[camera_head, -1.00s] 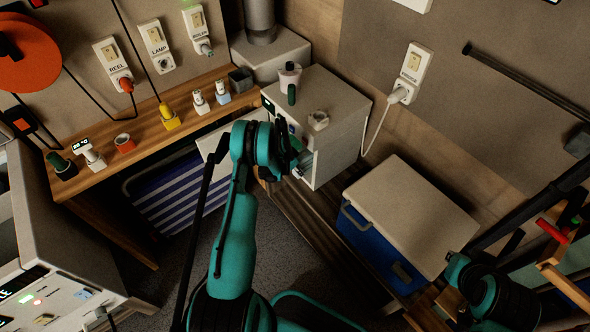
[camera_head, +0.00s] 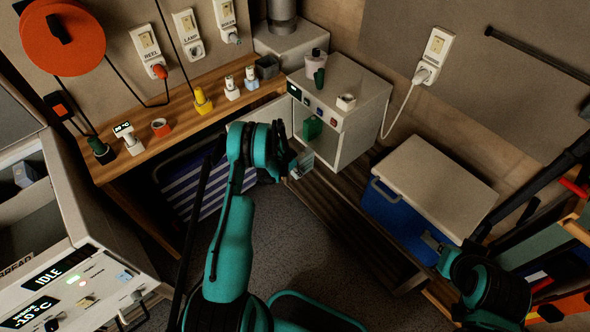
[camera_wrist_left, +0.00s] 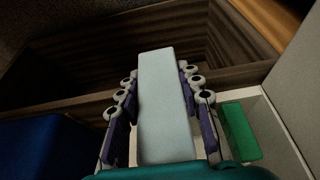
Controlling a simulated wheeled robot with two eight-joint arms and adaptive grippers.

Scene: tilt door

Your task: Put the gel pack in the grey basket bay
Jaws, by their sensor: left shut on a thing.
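A pale slab, which looks like the gel pack (camera_wrist_left: 166,110), is between the fingers of my left gripper (camera_wrist_left: 160,78) in the left wrist view. The gripper is shut on it. In the head view, my left gripper (camera_head: 297,165) holds it in front of the open small white cabinet (camera_head: 362,125), above dark slats. My right gripper (camera_head: 434,243) is by the blue cooler at right; its jaw state is unclear. At far left is a white appliance (camera_head: 75,240) with open compartments, one labelled BREAD. I cannot tell which bay is the grey basket.
A green block (camera_head: 312,127) is inside the cabinet; it also shows in the wrist view (camera_wrist_left: 240,132). A blue cooler (camera_head: 393,215) with a beige lid (camera_head: 436,180) stands at right. A wooden shelf (camera_head: 185,120) with small items runs along the left wall. Grey floor is open in the middle.

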